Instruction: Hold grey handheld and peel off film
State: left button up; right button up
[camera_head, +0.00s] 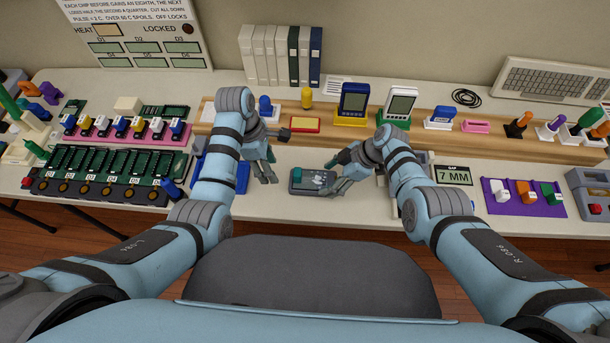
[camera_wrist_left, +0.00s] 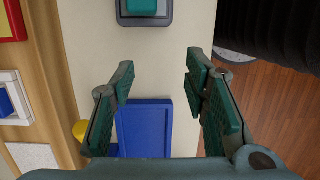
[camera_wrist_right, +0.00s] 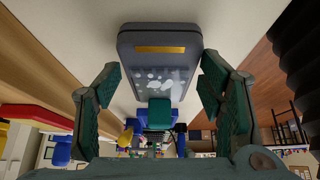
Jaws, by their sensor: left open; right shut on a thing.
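The grey handheld (camera_head: 301,188) is at the front middle of the table in the head view, with a teal tab (camera_head: 297,174) at its left end. My right gripper (camera_head: 343,184) is shut on its right end. In the right wrist view the handheld (camera_wrist_right: 160,30) lies between the fingers, with a gold strip and a screen under a film (camera_wrist_right: 172,84) with pale blotches like bubbles. My left gripper (camera_head: 266,173) is open and empty, just left of the handheld. In the left wrist view the handheld's tab end (camera_wrist_left: 146,18) shows beyond the fingertips. Whether the handheld touches the table is unclear.
A blue tray (camera_head: 240,180) lies beneath my left arm. A wooden shelf (camera_head: 350,147) behind carries handhelds on stands and a red-yellow item (camera_head: 305,124). Green boards in a rack (camera_head: 90,165) stand left; a purple mat (camera_head: 525,199) and 7 MM sign (camera_head: 454,175) are right.

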aim_at(298, 171)
jog(key=shift+s+d+f, duration=0.15)
jog(key=shift+s+f, duration=0.1)
jog(key=shift+s, duration=0.05)
pick_arm(q)
jog(key=w+d+r+h, duration=0.1)
jog(key=w+d+r, duration=0.1)
jog(key=d, duration=0.3)
jog(key=x, duration=0.8)
jog(key=shift+a+f, duration=0.1)
grip_shut()
jog(key=shift+w+r, duration=0.1)
jog(key=shift+r, duration=0.7)
pick_arm(e)
jog(key=shift+w+r, duration=0.1)
jog(key=shift+w, duration=0.2)
dwell(0.5)
pick_arm(q)
jog(key=shift+r, duration=3.4)
